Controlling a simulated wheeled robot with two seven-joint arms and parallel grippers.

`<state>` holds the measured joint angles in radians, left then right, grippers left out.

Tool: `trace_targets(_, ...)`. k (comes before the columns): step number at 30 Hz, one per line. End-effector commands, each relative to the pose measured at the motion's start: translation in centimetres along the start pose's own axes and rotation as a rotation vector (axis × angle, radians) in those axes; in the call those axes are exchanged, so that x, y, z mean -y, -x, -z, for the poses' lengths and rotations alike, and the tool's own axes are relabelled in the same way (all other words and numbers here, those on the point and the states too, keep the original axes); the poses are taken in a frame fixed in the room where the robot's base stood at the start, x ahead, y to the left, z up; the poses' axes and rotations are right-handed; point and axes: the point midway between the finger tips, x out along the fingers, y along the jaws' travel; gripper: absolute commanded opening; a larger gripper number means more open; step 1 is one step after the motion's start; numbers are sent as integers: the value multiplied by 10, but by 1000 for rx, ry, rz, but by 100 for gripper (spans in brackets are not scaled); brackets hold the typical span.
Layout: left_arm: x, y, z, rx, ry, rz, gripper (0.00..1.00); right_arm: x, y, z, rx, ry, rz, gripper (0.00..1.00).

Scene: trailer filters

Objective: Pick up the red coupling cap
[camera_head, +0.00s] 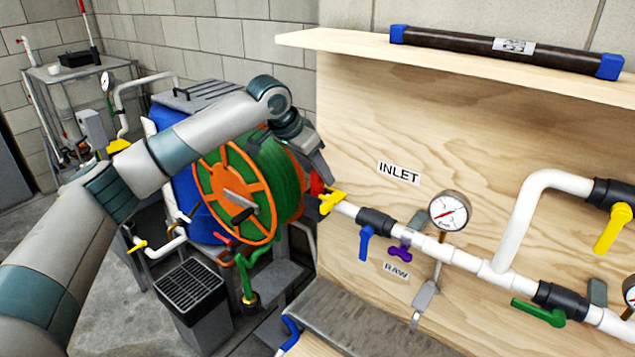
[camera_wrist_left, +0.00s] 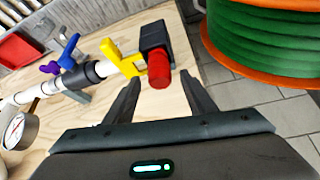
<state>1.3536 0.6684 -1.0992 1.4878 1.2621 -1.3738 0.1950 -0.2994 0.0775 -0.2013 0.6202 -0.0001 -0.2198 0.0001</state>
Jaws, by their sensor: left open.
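The red coupling cap (camera_head: 316,186) sits at the left end of the white inlet pipe, by the yellow lever (camera_head: 331,201), partly hidden by my gripper in the head view. In the left wrist view the red cap (camera_wrist_left: 158,70) points toward me from a black fitting (camera_wrist_left: 154,37), beside the yellow lever (camera_wrist_left: 122,58). My left gripper (camera_wrist_left: 160,80) is open, with one finger on each side of the cap in that picture. I cannot tell whether either finger touches it. In the head view my left gripper (camera_head: 321,170) is just above the cap. My right gripper is out of view.
A hose reel (camera_head: 236,190) with green hose and orange rim stands close left of the cap. The plywood panel (camera_head: 352,120) is right behind the pipe. A pressure gauge (camera_head: 449,211) and a blue lever (camera_head: 365,243) are farther right. A shelf (camera_head: 360,45) juts out above.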

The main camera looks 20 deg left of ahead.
Motion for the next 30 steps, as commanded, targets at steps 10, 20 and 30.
trace_targets(10,0,-15,-1,0,0,0,51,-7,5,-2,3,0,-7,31)
trace_targets(20,0,-14,-1,0,0,0,43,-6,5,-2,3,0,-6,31)
trace_targets(30,0,-14,-1,0,0,0,6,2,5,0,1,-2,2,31)
